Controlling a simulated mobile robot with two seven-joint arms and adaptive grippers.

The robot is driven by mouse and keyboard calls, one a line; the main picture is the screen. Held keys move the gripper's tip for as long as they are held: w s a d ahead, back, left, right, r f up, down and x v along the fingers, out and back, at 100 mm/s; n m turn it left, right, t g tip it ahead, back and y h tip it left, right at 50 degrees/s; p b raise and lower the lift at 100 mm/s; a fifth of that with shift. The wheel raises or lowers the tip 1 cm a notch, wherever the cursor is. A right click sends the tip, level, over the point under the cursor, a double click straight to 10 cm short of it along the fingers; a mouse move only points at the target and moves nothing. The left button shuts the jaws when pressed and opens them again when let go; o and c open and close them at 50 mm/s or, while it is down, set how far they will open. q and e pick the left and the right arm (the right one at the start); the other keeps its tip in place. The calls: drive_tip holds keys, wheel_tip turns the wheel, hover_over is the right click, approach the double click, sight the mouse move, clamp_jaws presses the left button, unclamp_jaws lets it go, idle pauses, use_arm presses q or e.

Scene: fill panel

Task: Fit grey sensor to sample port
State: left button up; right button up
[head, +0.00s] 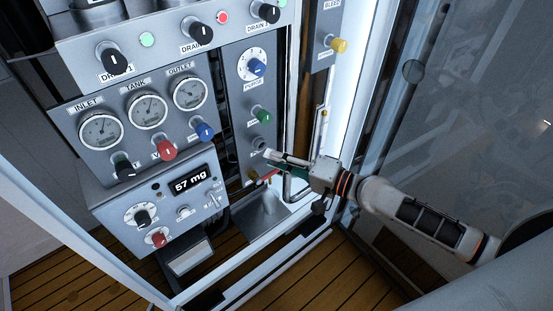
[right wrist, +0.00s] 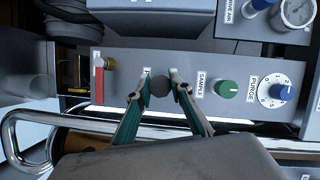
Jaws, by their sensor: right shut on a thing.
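My right gripper (head: 270,156) reaches in from the right in the head view, its fingertips close to the panel below the green knob. In the right wrist view the right gripper (right wrist: 161,84) is shut on the grey sensor (right wrist: 160,87), seen end-on as a dark round face between the fingertips. The sensor is in front of the panel beside the SAMPLE label (right wrist: 202,85). I cannot tell whether sensor and port touch. My left gripper is not in view.
The green knob (head: 262,117) and purge dial (head: 252,64) sit above the fitting. A red handle (right wrist: 98,83) is on the panel's other side. A bent metal rail (right wrist: 28,150) runs near the gripper. A glass door (head: 470,110) stands right.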

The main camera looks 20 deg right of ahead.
use_arm(q)
drive_tip(key=shift+w, duration=0.1)
drive_tip(key=shift+w+r, duration=0.15)
drive_tip(key=shift+w, duration=0.15)
drive_tip(key=shift+s, duration=0.4)
use_arm(e)
drive_tip(key=shift+w+a, duration=0.25)
drive_tip(key=shift+w, duration=0.5)
drive_tip(key=shift+w+a, duration=0.15)
drive_tip(key=shift+w, duration=0.2)
use_arm(q)
drive_tip(key=shift+w, duration=0.2)
use_arm(e)
drive_tip(key=shift+w, duration=0.15)
drive_tip(key=o, duration=1.1)
drive_tip(key=shift+w+a, duration=0.1)
use_arm(q)
drive_tip(key=shift+w, duration=0.2)
